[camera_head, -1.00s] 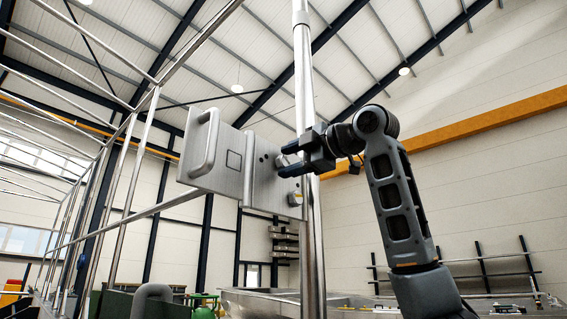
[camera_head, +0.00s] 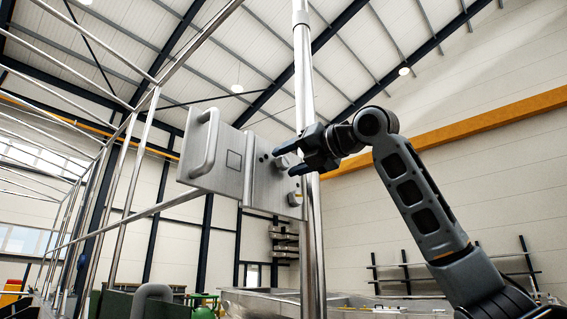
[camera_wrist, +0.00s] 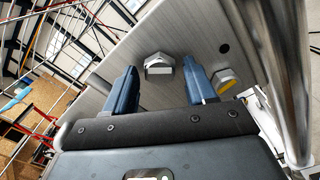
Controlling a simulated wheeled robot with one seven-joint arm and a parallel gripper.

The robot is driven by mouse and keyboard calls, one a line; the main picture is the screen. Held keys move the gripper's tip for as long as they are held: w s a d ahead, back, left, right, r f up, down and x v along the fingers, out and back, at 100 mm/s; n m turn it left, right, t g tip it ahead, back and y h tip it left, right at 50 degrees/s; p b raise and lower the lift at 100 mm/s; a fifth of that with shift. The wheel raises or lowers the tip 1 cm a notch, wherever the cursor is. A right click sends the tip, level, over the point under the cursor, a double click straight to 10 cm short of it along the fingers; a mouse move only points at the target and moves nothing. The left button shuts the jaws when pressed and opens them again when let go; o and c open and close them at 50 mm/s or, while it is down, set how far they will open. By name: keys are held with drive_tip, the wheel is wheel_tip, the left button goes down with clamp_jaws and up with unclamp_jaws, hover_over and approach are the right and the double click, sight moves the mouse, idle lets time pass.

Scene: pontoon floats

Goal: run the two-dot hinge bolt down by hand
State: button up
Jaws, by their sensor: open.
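A brushed-metal hinge plate (camera_head: 232,165) hangs by the upright post. In the wrist view the plate (camera_wrist: 185,35) carries a hex bolt head (camera_wrist: 158,66), which shows between and beyond my fingertips. A second hex bolt head (camera_wrist: 226,82) with a yellow mark is just right of my right finger; it also shows low on the plate in the head view (camera_head: 295,198). I cannot make out dots on either. My gripper (camera_head: 285,160) is open at the plate's right part; its two blue fingers (camera_wrist: 160,72) stand apart with nothing between them that I can confirm as gripped.
A thick upright metal post (camera_head: 304,85) runs close beside the plate and my gripper. A grab handle (camera_head: 205,145) juts from the plate's left side. A dark hole (camera_wrist: 223,47) is in the plate. Rails (camera_head: 150,110) stand at left.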

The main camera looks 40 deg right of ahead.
drive_tip(key=n, duration=0.5)
drive_tip(key=shift+n, duration=0.3)
drive_tip(key=n, duration=0.4)
drive_tip(key=c, duration=0.9)
drive_tip(key=m, duration=0.3)
drive_tip(key=shift+m, duration=0.3)
drive_tip(key=m, duration=0.8)
